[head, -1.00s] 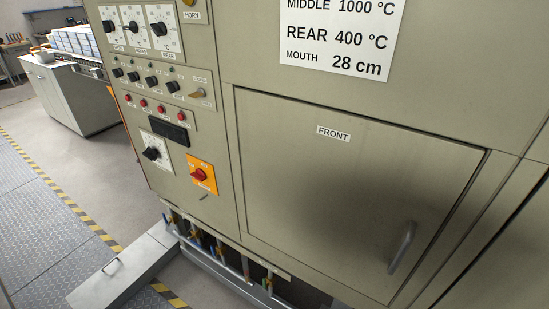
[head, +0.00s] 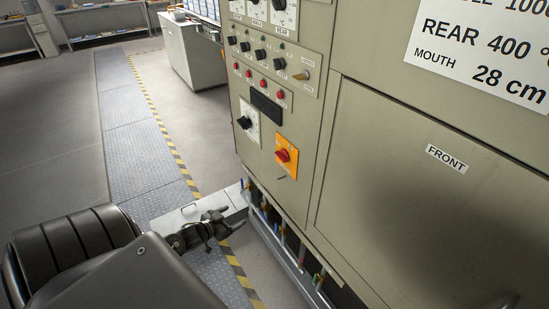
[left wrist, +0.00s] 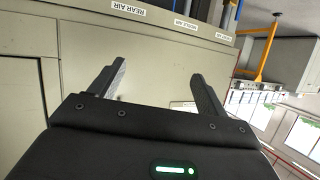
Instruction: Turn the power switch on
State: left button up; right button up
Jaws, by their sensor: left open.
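The power switch (head: 283,155) is a red rotary knob on an orange-yellow plate, low on the beige control panel (head: 272,112) in the head view. My left gripper (head: 222,217) is at the lower middle of the head view, left of and below the switch and apart from it. In the left wrist view the two dark fingers of my left gripper (left wrist: 157,80) stand apart with nothing between them. The switch does not show in the left wrist view. My right gripper is not in view.
A black knob (head: 244,122) and red buttons (head: 264,84) sit near the switch. The furnace front door (head: 420,190) is to the right. A low metal box (head: 190,212) lies on the floor behind my gripper. Pipes run below the panel. The floor at left is clear.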

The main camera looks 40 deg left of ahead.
pick_arm(q)
jog(key=w+d+r+m+t+h, duration=0.1)
jog(key=w+r, duration=0.2)
jog(key=r, duration=0.4)
jog(key=w+d+r+m+t+h, duration=0.1)
jog(key=w+r+t+h, duration=0.1)
jog(key=r, duration=0.6)
jog(key=h, duration=0.2)
send_near(279, 157)
jog(key=shift+m+t, duration=0.3)
jog(key=shift+m, duration=0.1)
jog(key=x, duration=0.2)
jog(key=p+x, duration=0.1)
jog(key=x, duration=0.2)
jog(key=p+x, duration=0.1)
jog(key=x, duration=0.2)
jog(key=shift+w+f, duration=0.25)
jog(key=shift+f, duration=0.1)
jog(key=c, duration=0.9)
jog(key=shift+a, duration=0.15)
jog(key=shift+c, duration=0.4)
